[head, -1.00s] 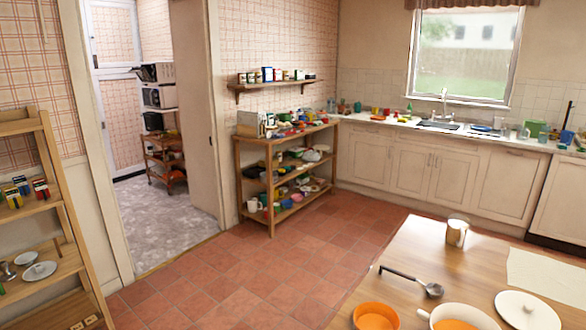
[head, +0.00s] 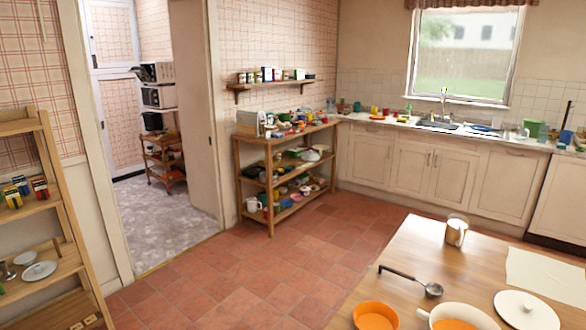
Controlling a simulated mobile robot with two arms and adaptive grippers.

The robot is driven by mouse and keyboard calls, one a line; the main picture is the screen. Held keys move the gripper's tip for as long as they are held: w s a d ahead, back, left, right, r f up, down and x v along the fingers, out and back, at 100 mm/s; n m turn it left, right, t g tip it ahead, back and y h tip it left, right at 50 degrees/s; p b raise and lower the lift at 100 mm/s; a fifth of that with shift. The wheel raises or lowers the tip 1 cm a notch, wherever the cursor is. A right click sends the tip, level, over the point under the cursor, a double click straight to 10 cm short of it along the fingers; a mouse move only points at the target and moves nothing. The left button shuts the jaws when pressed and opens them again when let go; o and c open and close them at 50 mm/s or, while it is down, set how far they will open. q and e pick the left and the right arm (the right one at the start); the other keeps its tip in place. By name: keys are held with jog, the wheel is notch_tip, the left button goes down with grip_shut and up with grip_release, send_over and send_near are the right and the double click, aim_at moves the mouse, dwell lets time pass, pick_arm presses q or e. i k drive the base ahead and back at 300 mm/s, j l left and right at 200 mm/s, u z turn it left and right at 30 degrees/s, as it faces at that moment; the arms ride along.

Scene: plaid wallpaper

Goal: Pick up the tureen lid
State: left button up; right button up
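Another white lid (head: 39,271) with a knob lies on the wooden shelf unit at the far left. Neither of my grippers shows in the head view.
A ladle (head: 432,289), an orange bowl (head: 375,316), a metal can (head: 456,231) and a cream cloth (head: 548,276) are on the table. A loaded wooden shelf (head: 271,190) stands by the wall. The tiled floor (head: 232,277) left of the table is clear.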

aim_at(522, 310)
jog(key=z, duration=1.5)
jog(key=k+l+z, duration=0.15)
jog(key=z, duration=0.35)
